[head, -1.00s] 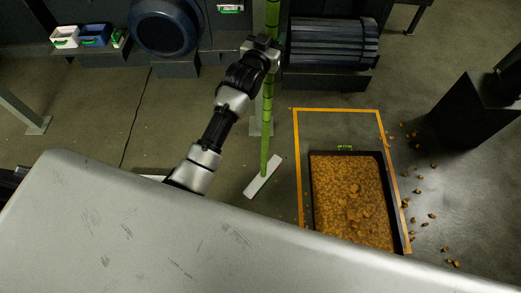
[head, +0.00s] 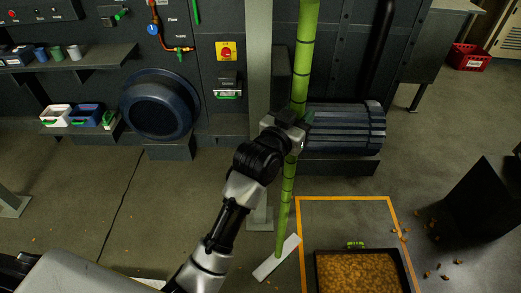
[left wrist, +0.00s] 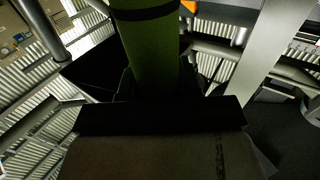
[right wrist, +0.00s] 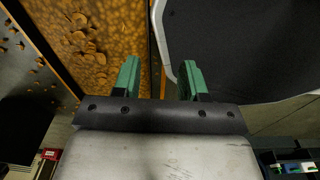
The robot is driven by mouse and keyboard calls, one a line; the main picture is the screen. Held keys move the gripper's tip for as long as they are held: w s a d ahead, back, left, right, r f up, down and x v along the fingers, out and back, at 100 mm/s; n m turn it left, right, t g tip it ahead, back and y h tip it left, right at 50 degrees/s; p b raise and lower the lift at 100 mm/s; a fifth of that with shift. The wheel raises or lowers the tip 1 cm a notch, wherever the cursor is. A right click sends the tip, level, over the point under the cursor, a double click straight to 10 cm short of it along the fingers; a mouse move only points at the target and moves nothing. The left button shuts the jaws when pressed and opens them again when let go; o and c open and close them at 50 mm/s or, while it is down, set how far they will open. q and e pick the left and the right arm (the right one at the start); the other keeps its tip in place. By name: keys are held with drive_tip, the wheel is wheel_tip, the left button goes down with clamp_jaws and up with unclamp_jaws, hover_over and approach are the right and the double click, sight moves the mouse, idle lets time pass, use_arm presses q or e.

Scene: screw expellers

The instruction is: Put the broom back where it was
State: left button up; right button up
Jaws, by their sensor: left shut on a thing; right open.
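The broom has a green bamboo-like handle (head: 287,195) and a flat white head (head: 277,259) low near the floor. It stands nearly upright in the head view, and its top runs out of the picture. My left gripper (head: 291,129) is shut on the handle. In the left wrist view the green handle (left wrist: 147,50) fills the space between the dark fingers. Whether the broom head touches the floor is hard to tell. My right gripper (right wrist: 157,80) shows only in the right wrist view, with its green fingers apart and nothing between them.
An orange floor outline (head: 345,199) surrounds a black tray (head: 408,273) of orange-brown pieces right of the broom. Loose pieces lie farther right. A grey post (head: 260,90) and a ribbed dark cylinder (head: 345,127) stand close behind the handle. Floor at left is clear.

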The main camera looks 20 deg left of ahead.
use_arm(q)
drive_tip(key=w+a+f, duration=0.3)
drive_tip(key=a+f, duration=0.7)
drive_tip(key=shift+f+b, duration=0.15)
drive_tip(key=shift+b, duration=0.15)
drive_tip(key=o, duration=1)
